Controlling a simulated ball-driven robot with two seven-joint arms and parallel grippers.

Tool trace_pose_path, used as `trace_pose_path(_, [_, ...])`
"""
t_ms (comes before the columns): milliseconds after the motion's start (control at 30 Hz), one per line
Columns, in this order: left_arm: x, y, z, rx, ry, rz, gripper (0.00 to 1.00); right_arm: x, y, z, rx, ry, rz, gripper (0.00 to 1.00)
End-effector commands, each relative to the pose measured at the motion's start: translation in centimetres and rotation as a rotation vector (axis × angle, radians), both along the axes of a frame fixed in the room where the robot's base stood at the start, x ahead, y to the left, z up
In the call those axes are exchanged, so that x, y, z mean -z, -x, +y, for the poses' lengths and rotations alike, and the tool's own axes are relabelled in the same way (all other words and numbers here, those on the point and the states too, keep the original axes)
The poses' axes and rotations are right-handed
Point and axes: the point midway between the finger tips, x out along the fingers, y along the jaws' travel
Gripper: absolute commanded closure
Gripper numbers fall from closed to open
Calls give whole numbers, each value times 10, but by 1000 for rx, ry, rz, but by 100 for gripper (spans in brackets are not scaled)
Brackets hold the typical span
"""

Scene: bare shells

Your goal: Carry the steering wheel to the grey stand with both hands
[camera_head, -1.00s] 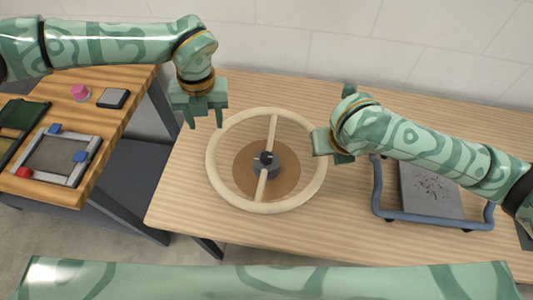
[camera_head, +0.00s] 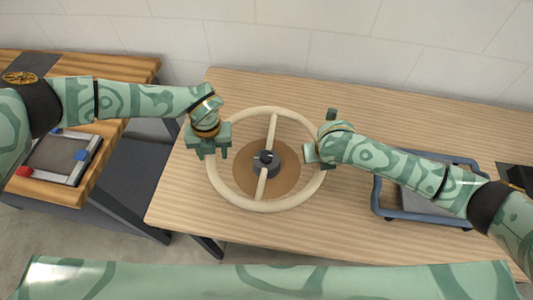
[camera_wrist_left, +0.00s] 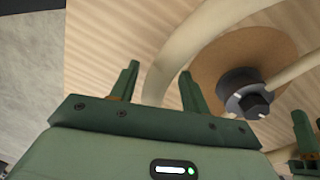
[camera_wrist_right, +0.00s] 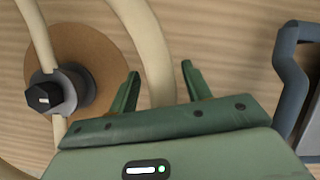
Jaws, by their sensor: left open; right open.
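The cream steering wheel (camera_head: 268,206) lies flat on the wooden table, with a straight spoke and a dark hub (camera_head: 264,163) over a round brown disc (camera_head: 244,178). My left gripper (camera_head: 210,156) is open at the wheel's left rim. In the left wrist view the rim (camera_wrist_left: 172,62) passes between its open fingers (camera_wrist_left: 155,88). My right gripper (camera_head: 314,154) is open at the right rim. In the right wrist view the rim (camera_wrist_right: 152,50) runs between its fingers (camera_wrist_right: 160,85). Contact cannot be told. The grey stand (camera_head: 425,205) with a blue-grey frame is partly hidden by my right arm.
A second wooden table (camera_head: 120,72) stands at the left, holding a grey-framed tray (camera_head: 58,158) with small red and blue pieces. A dark object (camera_head: 516,178) lies at the far right. The table (camera_head: 290,90) behind the wheel is clear.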

Motion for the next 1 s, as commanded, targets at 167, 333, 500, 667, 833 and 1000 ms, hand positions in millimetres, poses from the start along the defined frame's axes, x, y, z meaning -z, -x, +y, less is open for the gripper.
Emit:
trace_pose_path(167, [0,0,0,0,0,0,54,0,0,0,0,0,0,51])
trace_pose_path(333, [0,0,0,0,0,0,93,0,0,0,1,0,0,90])
trace_pose_path(500, [0,0,0,0,0,0,100,0,0,0,1,0,0,100])
trace_pose_path(667, [0,0,0,0,0,0,100,-1,0,0,1,0,0,100])
trace_pose_path(833, [-1,0,0,0,0,-1,100,-1,0,0,1,0,0,100])
trace_pose_path(1000, [-1,0,0,0,0,-1,100,-1,0,0,1,0,-1,100])
